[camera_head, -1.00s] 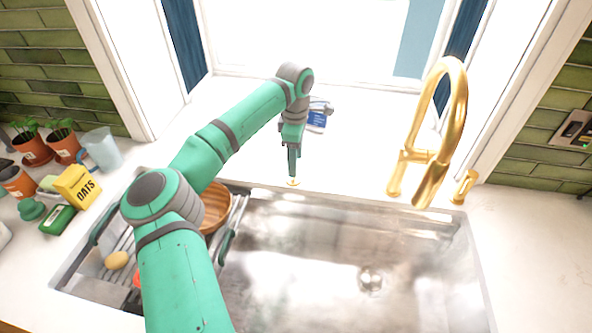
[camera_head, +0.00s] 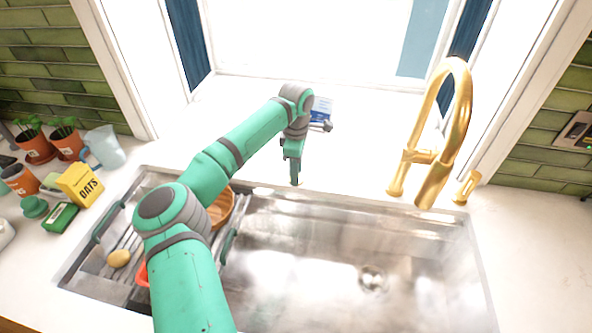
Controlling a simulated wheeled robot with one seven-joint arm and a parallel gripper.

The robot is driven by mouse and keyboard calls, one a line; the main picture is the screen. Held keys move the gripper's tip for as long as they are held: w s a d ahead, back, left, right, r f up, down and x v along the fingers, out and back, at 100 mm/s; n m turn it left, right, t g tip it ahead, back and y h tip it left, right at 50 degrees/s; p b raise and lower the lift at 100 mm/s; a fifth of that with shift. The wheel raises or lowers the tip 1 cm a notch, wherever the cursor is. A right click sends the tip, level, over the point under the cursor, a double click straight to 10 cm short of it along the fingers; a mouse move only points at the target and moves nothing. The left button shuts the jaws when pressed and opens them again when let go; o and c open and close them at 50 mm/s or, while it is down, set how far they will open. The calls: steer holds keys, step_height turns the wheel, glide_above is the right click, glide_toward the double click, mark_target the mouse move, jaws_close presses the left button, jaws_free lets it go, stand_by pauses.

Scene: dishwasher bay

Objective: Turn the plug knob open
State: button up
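My gripper (camera_head: 296,178) points down at the back rim of the sink, left of the gold faucet. Its fingertips are at the spot on the counter where a small round gold knob sits. The fingers now cover that knob almost wholly, so I cannot see which way it is turned. The fingers look narrow from here, and I cannot tell if they are open, shut or gripping the knob. The steel sink (camera_head: 300,240) has a round drain (camera_head: 372,279) in its floor.
A tall gold faucet (camera_head: 459,120) and a small gold fitting (camera_head: 466,187) stand at right. A wooden bowl (camera_head: 222,208) sits by a rack at the sink's left. An oats box (camera_head: 80,185) and potted plants (camera_head: 68,140) are farther left. The right counter is clear.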

steer(key=shift+w+d, duration=0.1)
steer(key=shift+d, duration=0.05)
steer(key=shift+a+n, duration=0.25)
steer(key=shift+n, duration=0.35)
steer(key=shift+r+n, duration=0.1)
steer(key=shift+n, duration=1)
steer(key=n, duration=0.5)
steer(key=shift+n, duration=0.3)
steer(key=n, duration=0.8)
steer(key=shift+n, duration=0.6)
steer(key=o, duration=1.1)
steer(key=shift+c, duration=0.2)
